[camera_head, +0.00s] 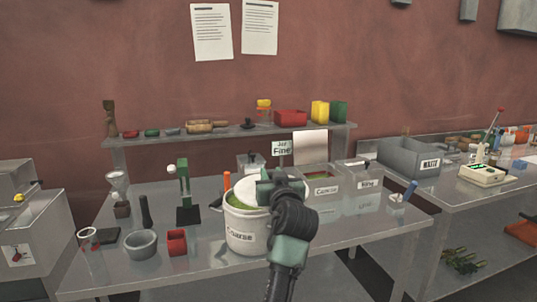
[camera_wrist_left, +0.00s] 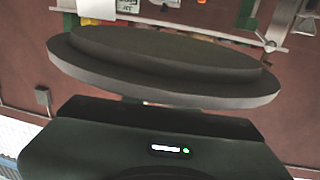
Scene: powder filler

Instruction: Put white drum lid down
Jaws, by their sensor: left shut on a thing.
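The white drum lid (camera_head: 245,189) is over the mouth of the white drum (camera_head: 240,222) labelled "Coarse". It looks tilted, and a strip of green contents shows below its edge. My left gripper (camera_head: 270,184) is shut on the lid and hides its right part in the head view. In the left wrist view the lid (camera_wrist_left: 160,68) shows as a wide grey disc just beyond the gripper body. I cannot tell whether the lid touches the drum rim. My right gripper is not in view.
The drum stands on a metal table (camera_head: 180,205). A grey bowl (camera_head: 141,244) and a red box (camera_head: 177,242) stand left of it. Clear bins (camera_head: 323,187) stand behind right. A grey waste bin (camera_head: 408,158) is on the right-hand table. The table's front right is mostly clear.

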